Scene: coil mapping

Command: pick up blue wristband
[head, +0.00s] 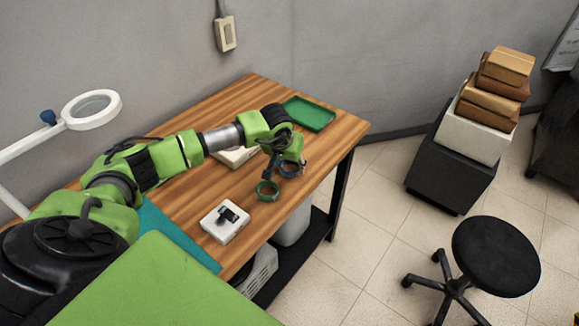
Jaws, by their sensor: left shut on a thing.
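My left gripper (279,167) reaches down over the right part of the wooden table (185,190). It is shut on the blue wristband (289,171), a dark blue ring at its fingertips. The gripper covers part of the ring, and I cannot tell whether the ring touches the table. A green ring-shaped band (267,191) is just in front of it, toward the table's front edge. My right gripper is not in view.
A green tray (309,114) lies at the table's back right. A white box with a black device (224,221) sits near the front edge. Another white object (236,157) is partly hidden behind my arm. A magnifier lamp (91,109) stands left. A black stool (496,256) is on the floor.

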